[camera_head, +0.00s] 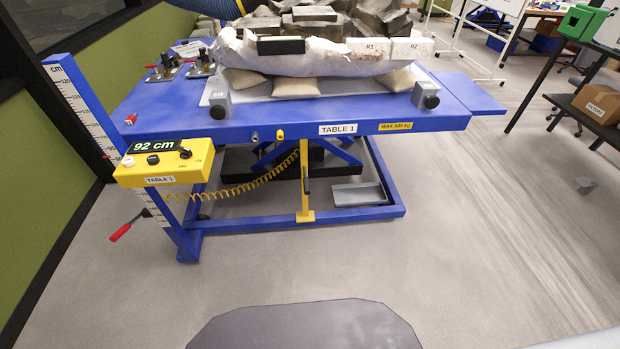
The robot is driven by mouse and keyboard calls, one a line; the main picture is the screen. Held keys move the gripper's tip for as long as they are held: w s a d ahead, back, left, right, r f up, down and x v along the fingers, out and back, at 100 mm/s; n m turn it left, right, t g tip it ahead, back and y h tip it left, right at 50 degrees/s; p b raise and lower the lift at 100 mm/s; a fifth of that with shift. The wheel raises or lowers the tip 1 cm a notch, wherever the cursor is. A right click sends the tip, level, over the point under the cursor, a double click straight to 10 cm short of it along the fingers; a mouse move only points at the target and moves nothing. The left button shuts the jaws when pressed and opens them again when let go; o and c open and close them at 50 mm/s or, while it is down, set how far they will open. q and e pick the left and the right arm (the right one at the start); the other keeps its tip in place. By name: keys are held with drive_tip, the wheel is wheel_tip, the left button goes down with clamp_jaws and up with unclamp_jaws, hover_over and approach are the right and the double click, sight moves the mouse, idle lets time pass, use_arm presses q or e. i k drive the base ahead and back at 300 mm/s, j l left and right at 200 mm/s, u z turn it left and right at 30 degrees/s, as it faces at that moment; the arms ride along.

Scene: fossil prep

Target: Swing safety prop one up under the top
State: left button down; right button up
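The blue lift table (440,122) labelled TABLE 1 fills the upper middle of the head view. A yellow post (305,175), which looks like a safety prop, stands upright under its front edge, with a dark handle partway up. Its foot is on the blue lower frame (350,213). Its upper end reaches the front edge of the top; I cannot tell whether it bears on the underside. No number shows on it. A second prop cannot be made out. Neither of my grippers is in view.
A yellow control box (165,166) reading 92 cm hangs at the left, with a coiled yellow cable (235,190). A red-handled crank (122,232) sticks out below. A plaster-jacketed fossil (320,62) rests on sandbags. A grey tray (358,195) lies underneath. Floor in front is clear.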

sight(305, 181)
drive_tip(key=l+u, duration=0.25)
drive_tip(key=l, duration=0.6)
drive_tip(key=l+u, duration=0.3)
drive_tip(key=l, duration=0.6)
drive_tip(key=k, duration=0.1)
